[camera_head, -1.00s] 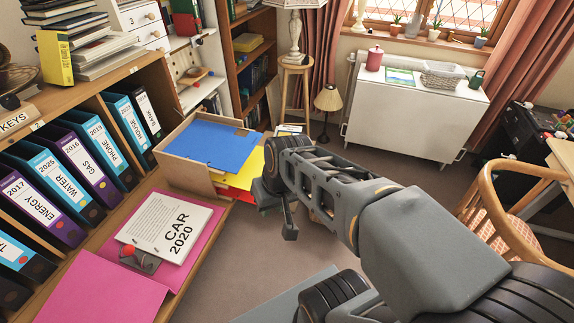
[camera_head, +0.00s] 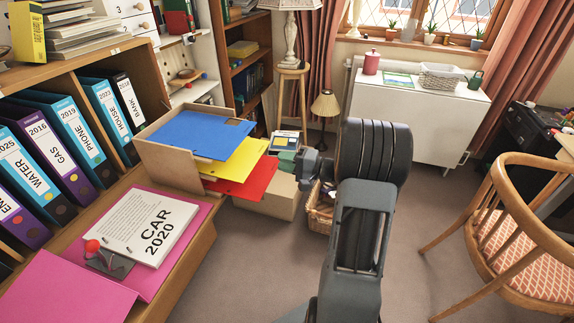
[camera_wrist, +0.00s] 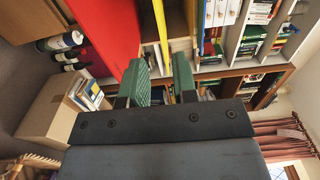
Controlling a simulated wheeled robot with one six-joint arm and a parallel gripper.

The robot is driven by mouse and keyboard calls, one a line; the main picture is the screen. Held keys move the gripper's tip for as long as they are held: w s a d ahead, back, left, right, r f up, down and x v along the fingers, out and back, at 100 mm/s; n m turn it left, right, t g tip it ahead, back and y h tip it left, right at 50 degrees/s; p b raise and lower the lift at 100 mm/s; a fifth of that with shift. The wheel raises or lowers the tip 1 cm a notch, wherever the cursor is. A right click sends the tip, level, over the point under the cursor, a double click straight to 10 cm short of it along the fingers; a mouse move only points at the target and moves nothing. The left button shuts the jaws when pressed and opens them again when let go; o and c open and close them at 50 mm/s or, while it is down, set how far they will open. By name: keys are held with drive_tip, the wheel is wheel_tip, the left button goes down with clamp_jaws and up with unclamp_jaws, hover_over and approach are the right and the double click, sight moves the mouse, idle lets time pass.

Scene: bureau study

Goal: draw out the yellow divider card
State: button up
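The yellow divider card (camera_head: 241,160) sticks out of a cardboard file box (camera_head: 165,165), between a blue card (camera_head: 205,134) and a red card (camera_head: 250,182). In the wrist view the yellow card (camera_wrist: 161,32) shows edge-on as a thin strip, lined up with the gap between my fingers, with the red card (camera_wrist: 108,32) at left. My gripper (camera_wrist: 161,80) is open, its two green finger pads apart. In the head view my gripper (camera_head: 311,167) is right of the cards, apart from them, partly hidden by my wrist.
The box stands on a wooden shelf beside an open pink folder (camera_head: 80,290) and CAR 2020 papers (camera_head: 140,225). Below, a carton (camera_head: 270,203) and a wicker basket (camera_head: 320,213) stand on the floor. A wooden chair (camera_head: 520,230) is at right.

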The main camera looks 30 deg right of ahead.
drive_tip(key=x, duration=0.5)
drive_tip(key=shift+w+a+f, duration=0.1)
drive_tip(key=shift+w+a, duration=0.1)
drive_tip(key=shift+a, duration=0.15)
drive_tip(key=shift+b+x, duration=0.55)
drive_tip(key=shift+x, duration=0.4)
clamp_jaws()
drive_tip(key=shift+r, duration=0.25)
drive_tip(key=shift+d+r+b, duration=0.1)
drive_tip(key=shift+b, duration=0.2)
